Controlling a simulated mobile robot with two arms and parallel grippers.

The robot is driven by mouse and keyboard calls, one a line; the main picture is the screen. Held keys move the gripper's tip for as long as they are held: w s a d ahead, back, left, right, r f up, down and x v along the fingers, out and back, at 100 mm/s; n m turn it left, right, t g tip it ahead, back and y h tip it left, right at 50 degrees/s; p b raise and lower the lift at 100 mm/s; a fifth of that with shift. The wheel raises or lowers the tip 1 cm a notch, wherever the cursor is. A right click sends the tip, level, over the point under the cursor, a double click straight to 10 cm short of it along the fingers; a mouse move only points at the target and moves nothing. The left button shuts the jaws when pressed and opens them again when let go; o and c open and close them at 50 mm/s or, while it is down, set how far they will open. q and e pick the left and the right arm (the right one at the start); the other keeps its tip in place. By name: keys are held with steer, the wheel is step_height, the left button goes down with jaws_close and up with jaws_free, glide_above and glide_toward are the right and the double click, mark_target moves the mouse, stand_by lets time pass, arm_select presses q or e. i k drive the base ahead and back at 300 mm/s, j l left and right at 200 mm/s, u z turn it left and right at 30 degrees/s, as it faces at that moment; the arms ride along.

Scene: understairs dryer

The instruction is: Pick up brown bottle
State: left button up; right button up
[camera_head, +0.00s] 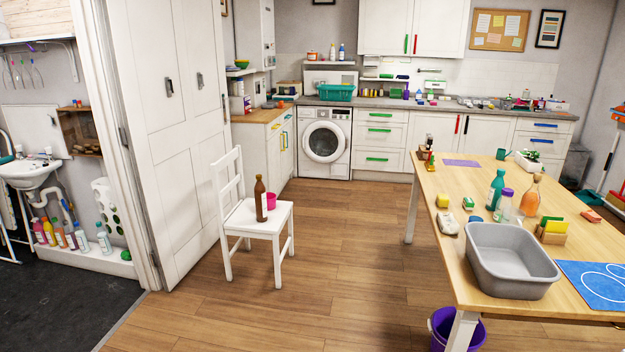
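The brown bottle (261,199) stands upright on the seat of a white chair (242,219), left of the picture's middle. A pink cup (271,201) is on the seat just right of and behind the bottle. Neither of my grippers shows in the head view, so nothing is seen touching the bottle.
The wooden floor (350,250) between chair and table is clear. A wooden table (480,200) with a grey basin (510,260) and several bottles stands at right. A purple bucket (455,330) is under it. A white door (170,120) stands left of the chair.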

mark_target(260, 193)
steer(key=i, duration=1)
steer(key=i+l+u, duration=0.1)
steer(key=i, duration=0.9)
